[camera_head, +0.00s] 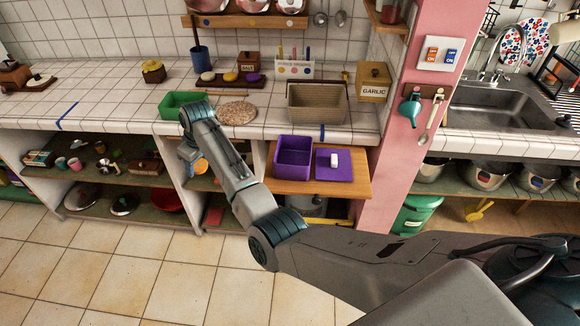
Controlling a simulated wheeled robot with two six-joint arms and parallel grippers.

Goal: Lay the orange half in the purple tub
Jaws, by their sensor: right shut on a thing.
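The purple tub (281,172) stands open on a pulled-out wooden board below the counter, and looks empty inside. Its purple lid (333,174) with a white knob lies just right of it. My right gripper (197,163) is at the shelf opening left of the tub, mostly hidden behind my own wrist. It is shut on the orange half (201,167), of which a small orange part shows at the fingers. My left gripper is not in view.
Above on the counter are a green tray (172,111), a round board (238,114) and a woven basket (317,117). A pink pillar (392,160) rises right of the board.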

